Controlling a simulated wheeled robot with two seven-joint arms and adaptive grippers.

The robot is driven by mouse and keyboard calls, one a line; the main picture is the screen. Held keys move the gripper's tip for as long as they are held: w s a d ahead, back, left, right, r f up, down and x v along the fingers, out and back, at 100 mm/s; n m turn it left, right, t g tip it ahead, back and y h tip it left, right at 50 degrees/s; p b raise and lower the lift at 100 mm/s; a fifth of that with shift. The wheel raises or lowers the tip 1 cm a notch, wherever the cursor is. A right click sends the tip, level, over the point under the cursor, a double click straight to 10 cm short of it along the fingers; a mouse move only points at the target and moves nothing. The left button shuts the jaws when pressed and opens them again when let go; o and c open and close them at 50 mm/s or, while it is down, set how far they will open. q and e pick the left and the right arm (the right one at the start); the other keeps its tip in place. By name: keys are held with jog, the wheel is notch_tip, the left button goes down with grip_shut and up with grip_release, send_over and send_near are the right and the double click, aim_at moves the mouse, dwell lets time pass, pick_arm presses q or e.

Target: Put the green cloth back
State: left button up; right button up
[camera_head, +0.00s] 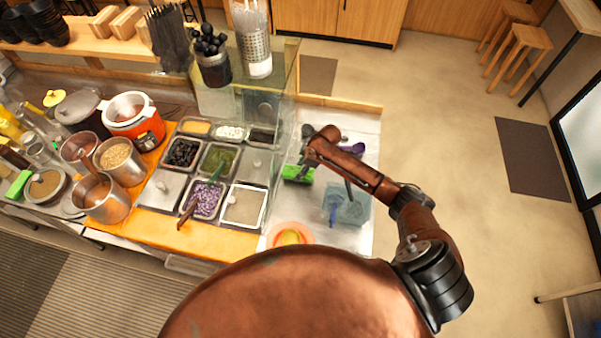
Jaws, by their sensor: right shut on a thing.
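A bright green cloth (297,174) is at the left side of the white counter on the right, just beside the glass divider. My right gripper (307,160) is directly above it, pointing down, and is shut on it; the fingertips are small and partly hidden by my wrist. I cannot tell whether the cloth touches the counter. Another green piece (18,185) lies at the far left end of the prep counter. My left gripper is not in view.
A teal container (352,212) with a blue utensil and an orange bowl (291,232) stand nearer on the white counter. A purple scoop (355,148) lies behind my arm. Topping trays (243,207) and steel pots (122,162) fill the prep counter left of the glass divider.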

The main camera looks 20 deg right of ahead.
jog(key=shift+f, duration=1.2)
jog(key=o, duration=1)
jog(key=shift+f, duration=0.1)
jog(key=shift+r, duration=0.2)
jog(key=v, duration=1.2)
jog(key=shift+b, duration=0.35)
